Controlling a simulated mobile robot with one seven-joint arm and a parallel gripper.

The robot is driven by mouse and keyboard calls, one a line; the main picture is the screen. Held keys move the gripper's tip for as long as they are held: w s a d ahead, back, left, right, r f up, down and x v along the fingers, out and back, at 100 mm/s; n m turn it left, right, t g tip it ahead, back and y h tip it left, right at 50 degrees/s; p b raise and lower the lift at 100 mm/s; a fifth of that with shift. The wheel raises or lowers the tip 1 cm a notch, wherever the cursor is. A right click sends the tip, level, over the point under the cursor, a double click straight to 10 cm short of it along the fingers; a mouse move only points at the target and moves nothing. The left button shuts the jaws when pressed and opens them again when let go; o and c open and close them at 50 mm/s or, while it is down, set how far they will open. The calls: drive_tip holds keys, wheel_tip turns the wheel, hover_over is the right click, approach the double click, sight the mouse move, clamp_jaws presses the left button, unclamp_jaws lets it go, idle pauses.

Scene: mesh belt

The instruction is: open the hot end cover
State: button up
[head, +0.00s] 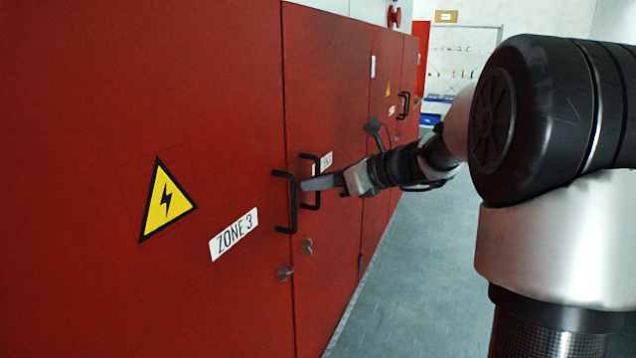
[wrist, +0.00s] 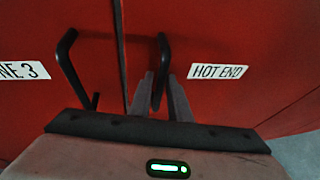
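The hot end cover is a red door (head: 335,85) with a black bar handle (head: 317,158); in the wrist view, its white HOT END label (wrist: 218,72) is to the right of that handle (wrist: 163,48). In the head view my gripper (head: 306,184) reaches in from the right to this handle. In the wrist view the two fingers of my gripper (wrist: 160,80) stand on either side of the handle's bar, with a narrow gap showing. The fingers look open around the bar. The door looks flush with its neighbour. In the head view my gripper hides part of the label.
The ZONE 3 door (head: 200,90) lies to the left, its own black handle (head: 287,203) close beside my gripper; this handle also shows in the wrist view (wrist: 66,65). Small latches (head: 285,273) sit below. Free grey floor (head: 425,270) runs along the doors at the right.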

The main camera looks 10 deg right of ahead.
clamp_jaws()
